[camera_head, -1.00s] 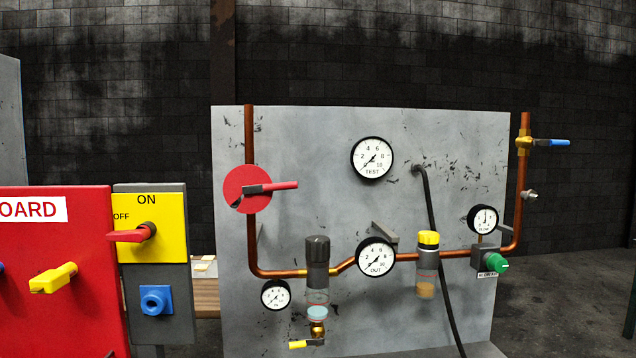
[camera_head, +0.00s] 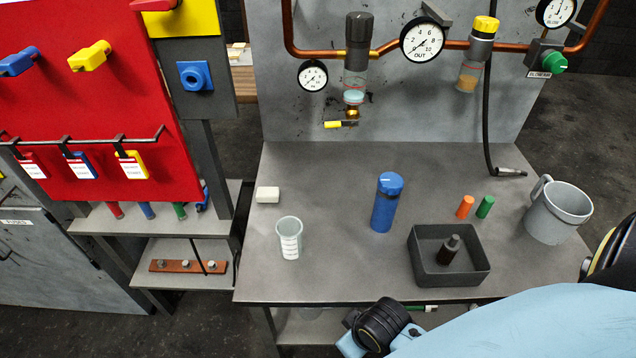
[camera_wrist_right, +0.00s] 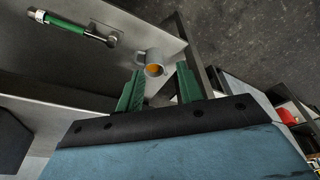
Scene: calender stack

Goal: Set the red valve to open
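The red-handled valve on its red disc is above the top edge of the head view now, so its position cannot be seen. The copper pipe (camera_head: 303,50) that carries it shows only in its lower run. A red handle (camera_head: 160,5) on the yellow switch plate (camera_head: 190,20) is cut off by the top edge. My right gripper (camera_wrist_right: 158,76) has green fingers spread apart with nothing held between them. My left gripper is out of view.
The bench (camera_head: 330,275) holds a clear cup (camera_head: 289,239), blue bottle (camera_head: 385,205), dark tray (camera_head: 425,270) and grey bucket-like mug (camera_head: 555,215). A red board (camera_head: 90,110) stands left. A green-handled tool (camera_wrist_right: 70,24) lies on a shelf. The bench's middle left is mostly clear.

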